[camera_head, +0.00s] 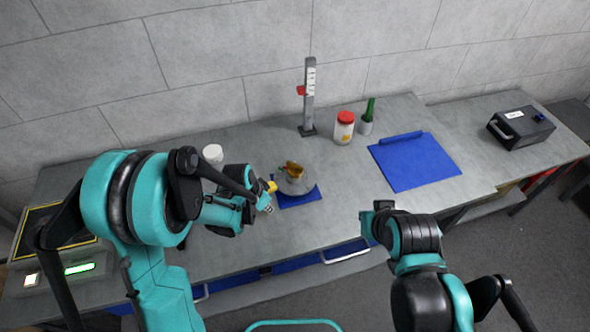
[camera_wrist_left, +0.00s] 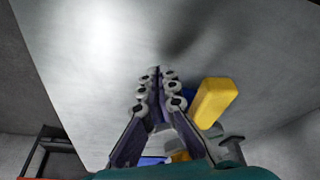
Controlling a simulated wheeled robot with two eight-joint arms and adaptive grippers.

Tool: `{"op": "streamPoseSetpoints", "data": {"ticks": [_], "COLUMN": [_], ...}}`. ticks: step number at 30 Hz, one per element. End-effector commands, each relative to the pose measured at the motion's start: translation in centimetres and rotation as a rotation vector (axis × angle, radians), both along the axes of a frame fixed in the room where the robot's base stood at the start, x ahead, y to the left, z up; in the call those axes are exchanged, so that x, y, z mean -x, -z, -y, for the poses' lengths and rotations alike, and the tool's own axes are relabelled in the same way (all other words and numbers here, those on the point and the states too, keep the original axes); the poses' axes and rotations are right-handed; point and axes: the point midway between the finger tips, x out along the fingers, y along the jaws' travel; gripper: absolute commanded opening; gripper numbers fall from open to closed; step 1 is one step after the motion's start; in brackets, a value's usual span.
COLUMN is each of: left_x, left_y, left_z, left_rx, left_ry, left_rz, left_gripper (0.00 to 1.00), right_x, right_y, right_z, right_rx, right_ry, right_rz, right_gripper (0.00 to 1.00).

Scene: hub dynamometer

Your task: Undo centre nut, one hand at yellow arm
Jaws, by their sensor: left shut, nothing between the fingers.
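The hub unit (camera_head: 296,184), a grey round body with an orange-brown part on top, sits on a small blue mat (camera_head: 303,200). The yellow arm (camera_head: 271,186) sticks out at its left side; in the left wrist view the yellow arm (camera_wrist_left: 213,102) is a thick block just right of the fingers. My left gripper (camera_head: 267,207) is beside the hub's left front, below the yellow arm. In the left wrist view the left gripper (camera_wrist_left: 159,78) has its fingertips together with nothing between them. The centre nut cannot be made out. My right arm is at lower right; its fingers do not show.
Behind stand a grey post gauge (camera_head: 309,98), a red-lidded jar (camera_head: 344,128) and a green-handled tool in a cup (camera_head: 367,118). A blue mat (camera_head: 415,163) lies right, a black case (camera_head: 521,127) further right. A white-lidded container (camera_head: 212,155) stands behind my left arm.

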Motion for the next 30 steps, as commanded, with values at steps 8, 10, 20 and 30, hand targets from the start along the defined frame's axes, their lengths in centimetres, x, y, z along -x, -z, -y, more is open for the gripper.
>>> {"op": "streamPoseSetpoints", "data": {"ticks": [8, 10, 20, 30], "left_x": [-0.7, -0.9, -1.8, -2.0], "left_y": [0.0, 0.0, 0.0, 0.0], "left_z": [-0.4, -0.5, -0.9, -1.0], "left_rx": [0.0, 0.0, 0.0, 0.0], "left_ry": [0.0, 0.0, 0.0, 0.0], "left_rz": [0.0, 0.0, 0.0, 0.0], "left_gripper": [0.0, 0.0, 0.0, 0.0], "right_x": [0.0, 0.0, 0.0, 0.0], "right_y": [0.0, 0.0, 0.0, 0.0], "right_z": [0.0, 0.0, 0.0, 0.0], "right_rx": [0.0, 0.0, 0.0, 0.0], "right_ry": [0.0, 0.0, 0.0, 0.0], "right_rz": [0.0, 0.0, 0.0, 0.0], "right_gripper": [0.0, 0.0, 0.0, 0.0]}}
